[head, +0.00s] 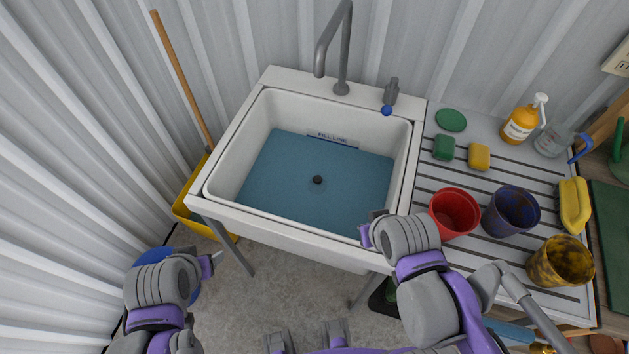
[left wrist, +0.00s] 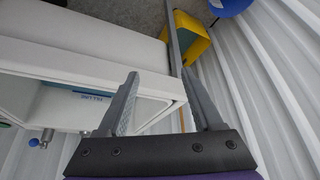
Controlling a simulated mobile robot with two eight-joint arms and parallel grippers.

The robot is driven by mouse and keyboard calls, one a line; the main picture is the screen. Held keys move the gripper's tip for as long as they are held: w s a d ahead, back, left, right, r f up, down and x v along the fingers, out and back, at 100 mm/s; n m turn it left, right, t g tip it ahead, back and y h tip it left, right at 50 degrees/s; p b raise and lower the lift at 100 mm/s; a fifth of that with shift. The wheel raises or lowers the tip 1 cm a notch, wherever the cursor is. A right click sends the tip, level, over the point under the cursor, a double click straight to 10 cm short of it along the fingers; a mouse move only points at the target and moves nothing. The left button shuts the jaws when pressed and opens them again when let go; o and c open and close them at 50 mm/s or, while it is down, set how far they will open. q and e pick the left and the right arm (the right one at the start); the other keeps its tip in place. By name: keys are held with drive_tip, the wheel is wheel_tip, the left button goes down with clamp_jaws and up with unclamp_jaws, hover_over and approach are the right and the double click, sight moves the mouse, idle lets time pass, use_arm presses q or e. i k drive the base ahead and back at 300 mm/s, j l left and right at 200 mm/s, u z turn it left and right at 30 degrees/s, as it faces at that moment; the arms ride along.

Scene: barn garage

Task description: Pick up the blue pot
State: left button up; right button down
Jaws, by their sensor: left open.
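The blue pot (head: 510,211) stands upright on the slatted drainboard (head: 478,180), right of the sink in the head view. A red pot (head: 454,213) is close on its left, and a yellow-and-dark mottled pot (head: 560,262) is in front to its right. My left gripper (head: 217,257) is low at the sink's front left, far from the blue pot. In the left wrist view its fingers (left wrist: 157,78) are apart with nothing between them. My right gripper (head: 370,226) is by the sink's front right corner, left of the red pot; its jaws are mostly hidden by its wrist.
The sink (head: 235,130) holds blue water under a grey faucet (head: 344,50). Sponges, a soap bottle (head: 521,121) and a glass jug (head: 551,142) stand behind the pots. A yellow bucket (head: 190,205) stands left of the sink.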

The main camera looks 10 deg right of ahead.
sight(511, 210)
drive_tip(key=z, duration=2.25)
drive_tip(key=k+j+z, duration=0.1)
drive_tip(key=j+z, duration=0.15)
drive_tip(key=j, duration=0.2)
